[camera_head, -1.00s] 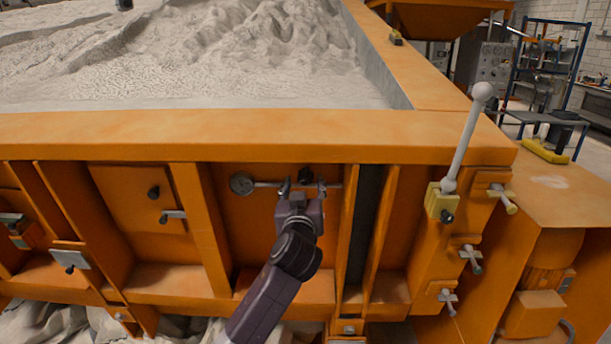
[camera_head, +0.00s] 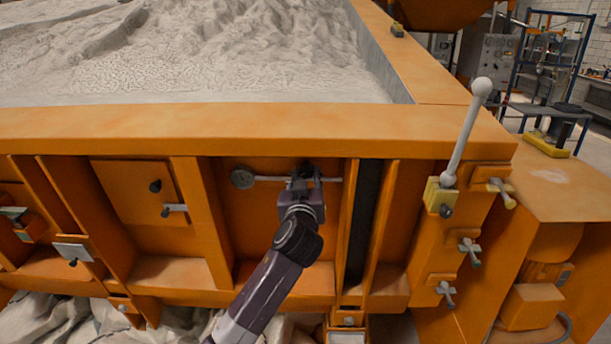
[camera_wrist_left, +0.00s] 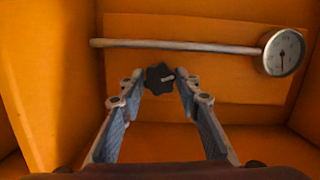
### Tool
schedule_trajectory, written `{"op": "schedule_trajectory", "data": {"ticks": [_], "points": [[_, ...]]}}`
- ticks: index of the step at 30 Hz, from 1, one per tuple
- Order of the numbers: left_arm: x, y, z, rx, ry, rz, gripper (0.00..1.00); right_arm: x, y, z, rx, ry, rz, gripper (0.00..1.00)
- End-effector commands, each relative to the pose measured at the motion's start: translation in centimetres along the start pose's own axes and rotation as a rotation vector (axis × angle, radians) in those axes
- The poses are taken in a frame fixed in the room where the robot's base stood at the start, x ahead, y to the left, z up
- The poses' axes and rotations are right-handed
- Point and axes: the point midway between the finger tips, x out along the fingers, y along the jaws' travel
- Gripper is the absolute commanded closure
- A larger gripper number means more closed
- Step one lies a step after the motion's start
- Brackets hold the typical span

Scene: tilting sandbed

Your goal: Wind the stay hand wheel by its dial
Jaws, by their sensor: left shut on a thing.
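The stay hand wheel, a small black lobed knob (camera_wrist_left: 158,79), sits on the orange panel below a grey rod. In the head view it is largely hidden behind my gripper. The round dial (camera_head: 242,179), with a pale face and a dark needle, is at the rod's left end there; it also shows at the upper right of the left wrist view (camera_wrist_left: 284,52). My left gripper (camera_head: 304,182) reaches up to the panel from below. In the left wrist view its fingertips (camera_wrist_left: 160,83) are on either side of the hand wheel, shut on it. My right gripper is not in view.
The recess is bounded by orange ribs (camera_head: 199,225) at its sides and the sandbed rim (camera_head: 250,117) above. A white ball-topped lever (camera_head: 464,135) on a yellow block and several T-handles (camera_head: 468,250) stand at the right.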

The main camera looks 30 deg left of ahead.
Motion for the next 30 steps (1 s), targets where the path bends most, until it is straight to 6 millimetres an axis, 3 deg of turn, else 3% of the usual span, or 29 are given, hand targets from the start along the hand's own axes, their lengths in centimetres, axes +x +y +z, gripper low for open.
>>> {"op": "schedule_trajectory", "data": {"ticks": [11, 30], "points": [[0.0, 0.1, 0.1, 0.121, -0.001, -0.022, 0.94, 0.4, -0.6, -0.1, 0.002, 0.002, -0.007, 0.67], [0.0, 0.3, 0.3, 0.697, -0.003, -0.122, 0.94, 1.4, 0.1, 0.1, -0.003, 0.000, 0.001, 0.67]]}}
